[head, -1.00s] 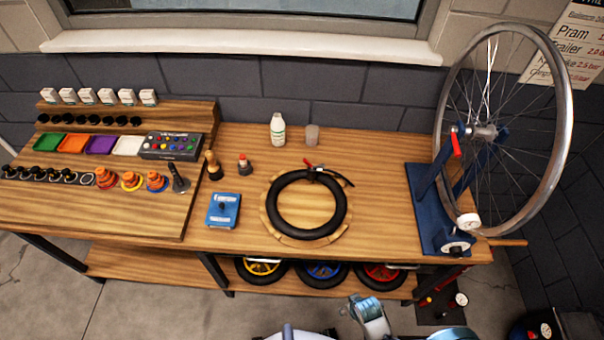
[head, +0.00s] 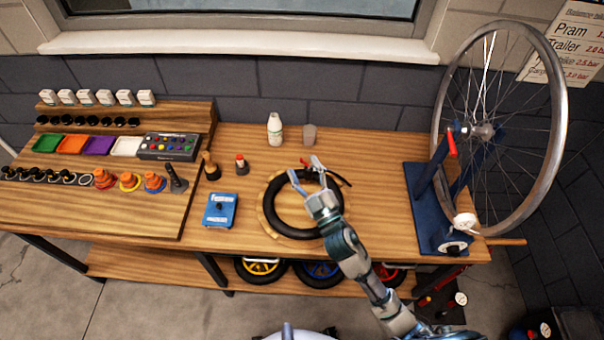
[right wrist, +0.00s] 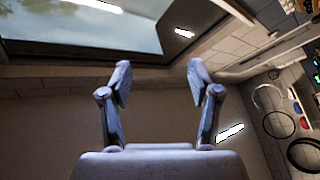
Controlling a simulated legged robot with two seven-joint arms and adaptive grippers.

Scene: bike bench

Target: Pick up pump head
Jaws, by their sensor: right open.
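A small red-and-black piece (head: 304,161), which looks like the pump head, lies at the back of the black tyre (head: 277,221) on the bench. Its black end (head: 342,180) sticks out to the right, and its middle is partly hidden by my right gripper. My right gripper (head: 305,170) is open, with its fingers spread in front of the tyre's back part in the head view. I cannot tell its height above the bench. In the right wrist view the open fingers (right wrist: 160,78) have nothing between them. My left gripper is not in view.
A blue box (head: 220,212) stands left of the tyre. A white bottle (head: 275,130) and a grey cup (head: 309,135) stand behind. A wheel in a blue stand (head: 426,215) is at the right. Several small parts fill the left side. Bench right of the tyre is clear.

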